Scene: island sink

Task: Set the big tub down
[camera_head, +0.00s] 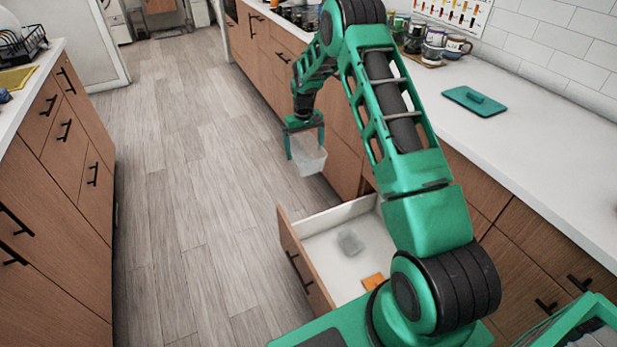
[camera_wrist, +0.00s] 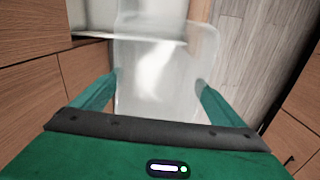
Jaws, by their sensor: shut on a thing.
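A translucent, whitish tub (camera_head: 309,158) hangs in the air in the head view, above the far end of the open drawer (camera_head: 283,214) and toward the floor side. My gripper (camera_head: 305,141) is shut on the tub, with a green finger on either side of it. In the wrist view the tub (camera_wrist: 155,75) fills the space between the fingers of my gripper (camera_wrist: 157,92), and the drawer's pale inside shows behind it. The tub's underside is not clearly visible.
Inside the drawer lie a small greyish translucent item (camera_head: 350,242) and an orange item (camera_head: 373,282). The white counter (camera_head: 540,150) holds a green lid-like board (camera_head: 474,101) and several mugs (camera_head: 433,50). The wooden floor (camera_head: 180,190) on the left is clear.

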